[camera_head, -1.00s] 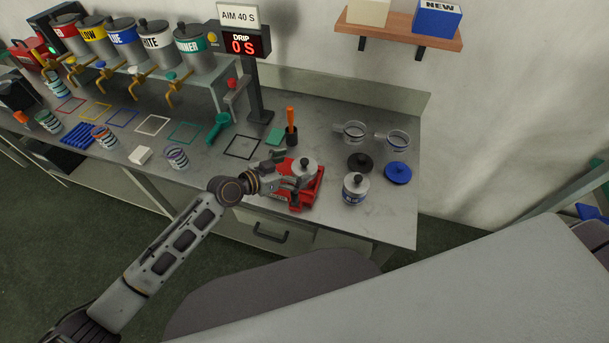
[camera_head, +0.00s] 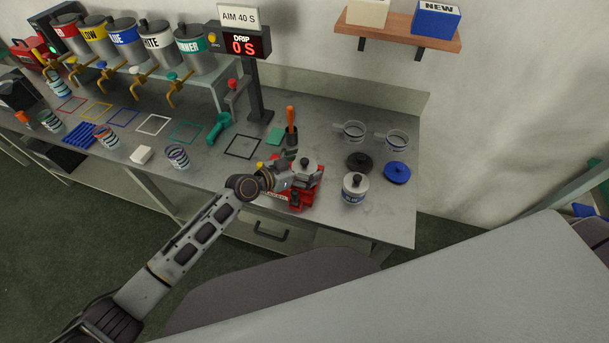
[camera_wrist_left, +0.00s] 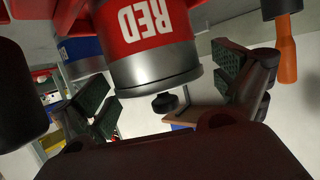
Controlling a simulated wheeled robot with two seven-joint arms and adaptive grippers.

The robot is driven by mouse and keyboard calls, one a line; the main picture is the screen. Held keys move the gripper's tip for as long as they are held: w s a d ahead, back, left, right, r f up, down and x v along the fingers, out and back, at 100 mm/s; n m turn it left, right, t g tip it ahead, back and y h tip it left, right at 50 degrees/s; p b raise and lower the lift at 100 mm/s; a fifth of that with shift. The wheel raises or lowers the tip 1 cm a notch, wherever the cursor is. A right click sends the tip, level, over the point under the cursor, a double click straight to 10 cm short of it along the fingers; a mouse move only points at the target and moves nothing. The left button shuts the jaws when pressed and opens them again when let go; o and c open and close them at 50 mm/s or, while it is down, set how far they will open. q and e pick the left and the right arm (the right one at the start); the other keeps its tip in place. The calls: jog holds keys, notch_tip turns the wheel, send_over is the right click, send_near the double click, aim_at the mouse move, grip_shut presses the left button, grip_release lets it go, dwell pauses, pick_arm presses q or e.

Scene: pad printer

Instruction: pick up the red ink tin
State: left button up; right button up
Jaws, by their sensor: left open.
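The red ink tin (camera_head: 305,165) has a grey lid with a black knob and stands on a red device (camera_head: 296,196) near the front of the bench. In the left wrist view the tin (camera_wrist_left: 152,42) looms upside down, with its red band and the word RED. My left gripper (camera_head: 289,172) is at the tin's left side, fingers spread. In the wrist view its dark-padded fingers (camera_wrist_left: 170,92) stand on either side of the tin, with gaps showing. The tin's side is partly hidden by the gripper in the head view. My right gripper is not in view.
A cup with an orange-handled tool (camera_head: 291,137) stands close behind the gripper. A display post (camera_head: 258,95) rises behind left.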

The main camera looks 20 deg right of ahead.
pick_arm(q)
jog(key=shift+c, duration=0.3)
jog(key=c, duration=1.8)
jog(key=shift+o, duration=0.2)
jog(key=shift+r, duration=0.2)
jog(key=shift+r, duration=4.85)
jog(key=o, duration=1.1)
jog(key=c, duration=0.7)
